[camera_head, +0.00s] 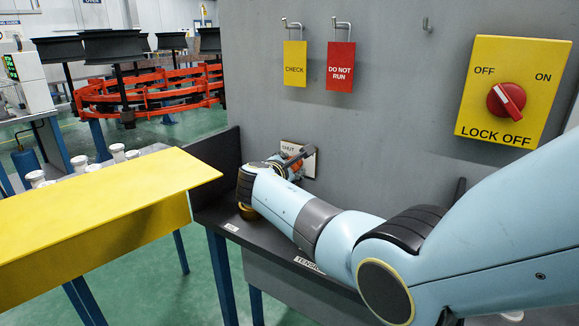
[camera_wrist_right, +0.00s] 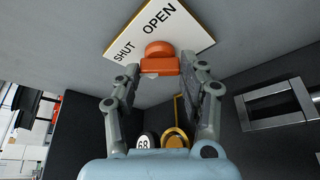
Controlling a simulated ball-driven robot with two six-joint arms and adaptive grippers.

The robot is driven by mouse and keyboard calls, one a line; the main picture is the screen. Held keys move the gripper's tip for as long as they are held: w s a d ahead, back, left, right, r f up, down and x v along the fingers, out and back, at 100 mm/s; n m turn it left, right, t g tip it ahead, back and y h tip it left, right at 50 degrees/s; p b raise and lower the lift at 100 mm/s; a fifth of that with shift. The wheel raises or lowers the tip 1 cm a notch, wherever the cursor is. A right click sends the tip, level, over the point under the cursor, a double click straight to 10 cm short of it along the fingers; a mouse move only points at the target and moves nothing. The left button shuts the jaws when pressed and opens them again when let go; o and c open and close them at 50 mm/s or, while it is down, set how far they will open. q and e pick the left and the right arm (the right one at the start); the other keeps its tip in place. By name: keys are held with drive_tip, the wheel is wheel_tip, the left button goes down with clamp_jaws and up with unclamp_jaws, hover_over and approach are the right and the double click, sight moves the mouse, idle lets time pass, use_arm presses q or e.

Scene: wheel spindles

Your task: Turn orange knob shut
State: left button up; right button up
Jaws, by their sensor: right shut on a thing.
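The orange knob (camera_wrist_right: 157,66) sits on a white plate (camera_wrist_right: 184,30) marked SHUT and OPEN, fixed to the grey panel. In the right wrist view it has a rounded top and a flat bar. My right gripper (camera_wrist_right: 160,72) is shut on the knob, one finger at each end of the bar. In the head view the plate (camera_head: 290,147) shows its SHUT word, while my right gripper (camera_head: 298,163) covers most of the knob. I cannot tell exactly which way the knob points. My left gripper is not in view.
A dark shelf (camera_head: 213,212) runs below the panel. A brass object (camera_wrist_right: 175,136) and a round tag marked 68 (camera_wrist_right: 144,142) are near my gripper. A metal handle (camera_wrist_right: 278,105) is to the right. A yellow board (camera_head: 110,195) stands at left. A yellow lock-off switch (camera_head: 512,90) is at upper right.

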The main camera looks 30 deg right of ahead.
drive_tip(key=shift+a+f, duration=0.1)
drive_tip(key=o, duration=1.2)
drive_tip(key=shift+c, duration=0.2)
drive_tip(key=v, duration=0.7)
drive_tip(key=shift+a, duration=0.2)
drive_tip(key=shift+s, duration=0.2)
